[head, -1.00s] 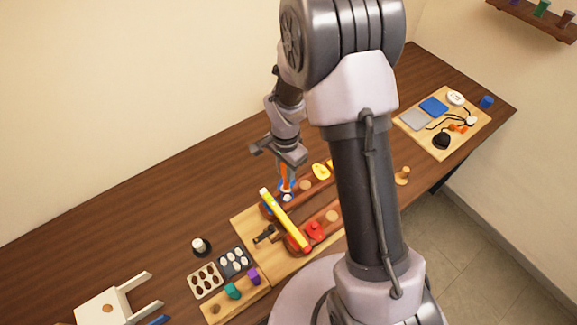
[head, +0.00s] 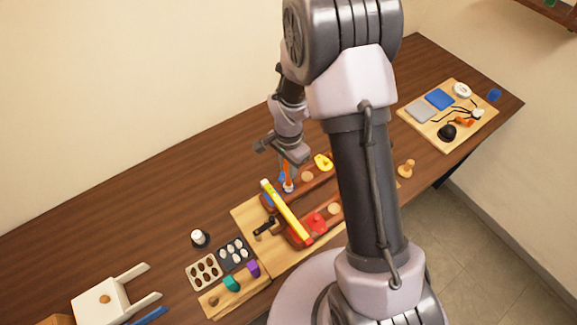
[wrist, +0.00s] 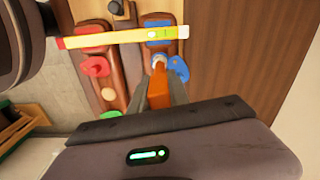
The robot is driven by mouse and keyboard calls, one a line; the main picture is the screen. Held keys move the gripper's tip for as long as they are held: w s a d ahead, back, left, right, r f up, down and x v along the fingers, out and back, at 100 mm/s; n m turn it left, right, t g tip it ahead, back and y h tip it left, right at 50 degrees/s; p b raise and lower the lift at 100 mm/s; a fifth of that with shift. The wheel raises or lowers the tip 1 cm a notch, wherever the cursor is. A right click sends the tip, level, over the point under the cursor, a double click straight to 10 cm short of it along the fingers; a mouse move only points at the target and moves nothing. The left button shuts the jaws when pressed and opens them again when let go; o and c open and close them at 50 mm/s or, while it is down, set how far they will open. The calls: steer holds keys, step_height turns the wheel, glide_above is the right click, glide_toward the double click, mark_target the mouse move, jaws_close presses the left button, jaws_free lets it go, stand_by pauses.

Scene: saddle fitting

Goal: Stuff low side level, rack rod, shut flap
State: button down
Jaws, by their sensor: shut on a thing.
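My gripper (wrist: 160,98) is shut on an orange rod (wrist: 167,90), pointing down at the far panel. It also shows in the head view (head: 286,168). The rod's pale tip is at a blue flap (wrist: 181,68); I cannot tell how deep it sits. The yellow level (head: 286,212) lies across two brown panels, the far one (wrist: 155,5) with a blue patch and the near one (wrist: 112,75) with a red flap (wrist: 96,67). The level's green vial (wrist: 167,33) lies nearer the blue side; its bubble is too small to read.
A tray of dark pieces (head: 203,271) and a tray of white pieces (head: 235,251) stand left of the panels. A black holder (head: 265,225) is beside the level. A board with pads and cords (head: 447,115) lies at the right. The table behind the panels is clear.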

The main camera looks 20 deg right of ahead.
steer(key=shift+s+f+b, duration=0.1)
steer(key=shift+f+b, duration=1.7)
steer(key=shift+b, duration=0.25)
stand_by(0.8)
steer(key=shift+r+p, duration=2.6)
steer(key=shift+r, duration=1.5)
